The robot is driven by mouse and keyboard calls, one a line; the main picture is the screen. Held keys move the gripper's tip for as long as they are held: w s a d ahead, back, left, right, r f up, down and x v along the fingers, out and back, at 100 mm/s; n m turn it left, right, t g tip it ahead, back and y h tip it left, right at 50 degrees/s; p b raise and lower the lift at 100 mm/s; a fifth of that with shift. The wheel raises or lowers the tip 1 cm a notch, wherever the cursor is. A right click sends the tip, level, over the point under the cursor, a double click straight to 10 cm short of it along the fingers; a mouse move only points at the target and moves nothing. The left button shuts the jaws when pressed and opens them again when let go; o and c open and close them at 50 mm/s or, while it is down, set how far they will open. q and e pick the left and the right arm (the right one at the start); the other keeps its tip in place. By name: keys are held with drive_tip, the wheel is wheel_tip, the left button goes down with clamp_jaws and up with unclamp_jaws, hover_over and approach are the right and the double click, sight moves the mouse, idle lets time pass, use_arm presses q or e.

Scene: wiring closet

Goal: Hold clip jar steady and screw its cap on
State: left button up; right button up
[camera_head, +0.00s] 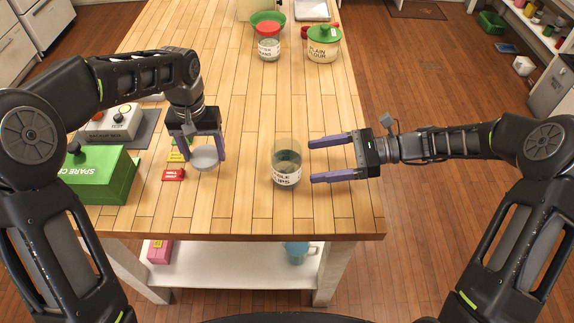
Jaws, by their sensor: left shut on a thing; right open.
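The clip jar (286,170) is a clear glass jar with a white label and contents low inside. It stands upright and uncapped near the front middle of the wooden table. A round grey-white cap (205,160) is between the purple fingers of my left gripper (205,153), which is shut on it, to the left of the jar. My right gripper (315,160) is open and comes in from the right. Its fingertips point at the jar's right side, close to it.
A green "spare" box (100,178) and a grey switch box (112,122) stand at the left. Small red and yellow blocks (173,174) lie beside my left gripper. A labelled jar (268,48) and a green-lidded flour jar (323,45) stand at the back. The table's middle is clear.

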sight(285, 165)
use_arm(q)
wheel_tip(285, 165, down, 2)
drive_tip(key=shift+f+b, duration=0.25)
drive_tip(key=shift+b, duration=0.9)
use_arm(e)
drive_tip(key=x, duration=0.8)
drive_tip(key=shift+a+f, duration=0.15)
drive_tip(key=shift+a, duration=0.2)
drive_tip(key=shift+c, duration=0.2)
drive_tip(key=c, duration=1.4)
drive_tip(key=shift+o, duration=0.2)
drive_tip(key=o, duration=1.6)
drive_tip(key=v, duration=1.2)
